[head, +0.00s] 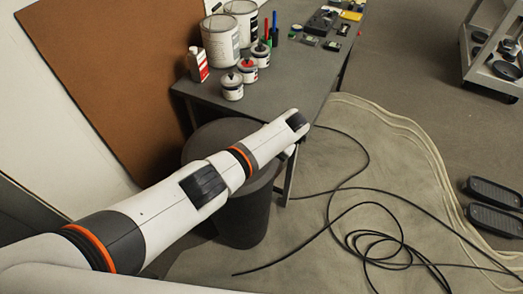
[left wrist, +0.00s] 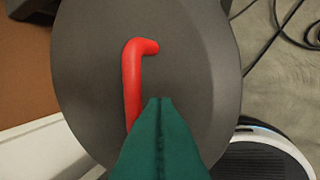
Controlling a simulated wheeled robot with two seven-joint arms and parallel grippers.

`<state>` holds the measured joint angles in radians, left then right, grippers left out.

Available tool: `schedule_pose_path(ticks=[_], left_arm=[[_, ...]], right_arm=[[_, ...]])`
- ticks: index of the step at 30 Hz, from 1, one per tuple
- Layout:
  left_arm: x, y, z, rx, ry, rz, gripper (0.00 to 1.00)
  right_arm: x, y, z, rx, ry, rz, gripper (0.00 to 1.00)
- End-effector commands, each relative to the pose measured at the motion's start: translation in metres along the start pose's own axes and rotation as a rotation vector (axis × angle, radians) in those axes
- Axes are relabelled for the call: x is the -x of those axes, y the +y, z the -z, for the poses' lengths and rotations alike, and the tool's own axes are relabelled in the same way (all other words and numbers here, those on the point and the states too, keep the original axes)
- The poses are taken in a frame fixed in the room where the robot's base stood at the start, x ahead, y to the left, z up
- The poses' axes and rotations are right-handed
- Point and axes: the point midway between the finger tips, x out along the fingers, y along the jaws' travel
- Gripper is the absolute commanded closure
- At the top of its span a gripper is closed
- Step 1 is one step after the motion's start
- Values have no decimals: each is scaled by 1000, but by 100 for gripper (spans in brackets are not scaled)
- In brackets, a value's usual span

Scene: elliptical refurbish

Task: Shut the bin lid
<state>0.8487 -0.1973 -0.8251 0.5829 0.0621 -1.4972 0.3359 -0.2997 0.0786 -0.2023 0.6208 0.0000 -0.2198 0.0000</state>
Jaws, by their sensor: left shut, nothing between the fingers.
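The dark grey bin (head: 240,222) stands on the floor beside the workbench, partly hidden behind my left arm in the head view. Its round grey lid (head: 205,143) shows at the top, and my arm crosses in front of it. In the left wrist view the lid (left wrist: 195,60) fills the middle, with a bent red handle (left wrist: 131,85) on its face. My left gripper (left wrist: 158,102) has green fingers, shut and empty, in front of the lid just right of the handle. I cannot tell whether they touch it. My right gripper is not in view.
The grey workbench (head: 290,90) behind the bin holds paint cans (head: 220,40), small jars and a red-and-white bottle (head: 197,63). A brown board (head: 105,80) leans at the left. Black cable (head: 375,235) lies coiled on the floor at right. A shelf cart (head: 490,55) stands far right.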

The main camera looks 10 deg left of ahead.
Motion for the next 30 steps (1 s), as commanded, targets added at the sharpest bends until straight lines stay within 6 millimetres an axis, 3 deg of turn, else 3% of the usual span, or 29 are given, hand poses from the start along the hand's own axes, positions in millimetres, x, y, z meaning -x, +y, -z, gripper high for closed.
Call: schedule_pose_path(ticks=[17,20,30], left_arm=[[3,-1,0,0,0,1,100],[15,-1,-1,0,-2,2,100],[84,-2,-1,0,-3,3,100]], right_arm=[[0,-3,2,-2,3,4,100],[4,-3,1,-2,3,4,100],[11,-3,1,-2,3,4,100]])
